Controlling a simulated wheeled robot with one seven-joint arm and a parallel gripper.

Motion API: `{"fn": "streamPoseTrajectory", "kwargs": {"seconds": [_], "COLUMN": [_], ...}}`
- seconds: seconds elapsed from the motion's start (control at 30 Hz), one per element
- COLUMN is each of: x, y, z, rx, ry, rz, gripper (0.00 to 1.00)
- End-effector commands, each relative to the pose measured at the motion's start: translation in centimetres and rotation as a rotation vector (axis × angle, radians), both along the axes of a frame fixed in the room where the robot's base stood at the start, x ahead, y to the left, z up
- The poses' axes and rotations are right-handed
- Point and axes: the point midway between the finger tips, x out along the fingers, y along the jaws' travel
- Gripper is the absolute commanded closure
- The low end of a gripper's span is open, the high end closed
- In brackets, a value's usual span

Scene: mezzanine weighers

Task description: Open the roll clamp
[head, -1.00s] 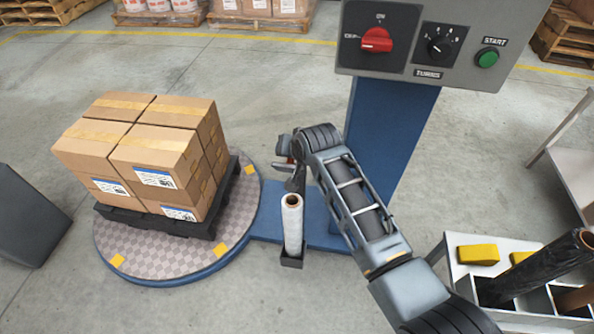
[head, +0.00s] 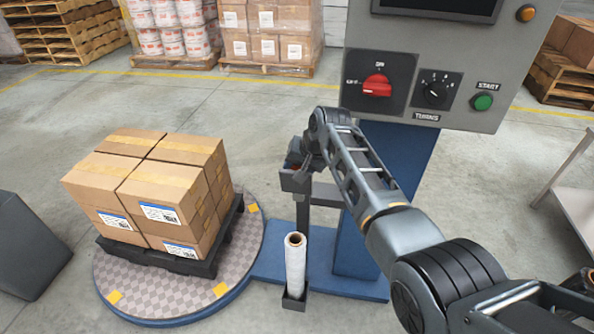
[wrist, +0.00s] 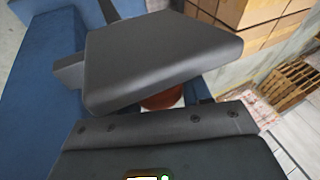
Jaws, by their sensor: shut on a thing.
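The roll clamp (head: 296,183) is a dark grey piece at the top of a thin dark post, clear above the upright roll of film (head: 295,265). In the wrist view, a large dark grey block, which looks like part of the clamp (wrist: 160,55), fills the upper middle. A red-brown part shows just below it, mostly hidden. My gripper (head: 300,160) comes in from the right and is shut on the clamp; its fingertips are largely hidden in the head view.
The blue column with its control panel (head: 432,75), red switch and green button stands behind my arm. A turntable (head: 120,270) at left carries a pallet of stacked cartons (head: 155,195). Open floor lies behind it. A grey table stands at far right.

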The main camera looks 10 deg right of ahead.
Motion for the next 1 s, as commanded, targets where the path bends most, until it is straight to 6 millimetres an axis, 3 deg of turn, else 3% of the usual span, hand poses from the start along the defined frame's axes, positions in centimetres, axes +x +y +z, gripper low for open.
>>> {"fn": "streamPoseTrajectory", "kwargs": {"seconds": [0.23, 0.27, 0.47, 0.77, 1.0], "x": [0.0, 0.0, 0.0, -0.1, -1.0], "y": [0.2, 0.2, 0.1, 0.0, -0.7], "z": [0.0, 0.0, 0.0, 0.2, 2.4], "rx": [0.001, 0.001, 0.0, 0.0, 0.001], "ry": [-0.003, -0.003, -0.001, -0.001, -0.003], "rz": [0.002, 0.002, 0.001, 0.0, -0.002], "gripper": [1.0, 0.49, 0.3, 0.3, 0.3]}}
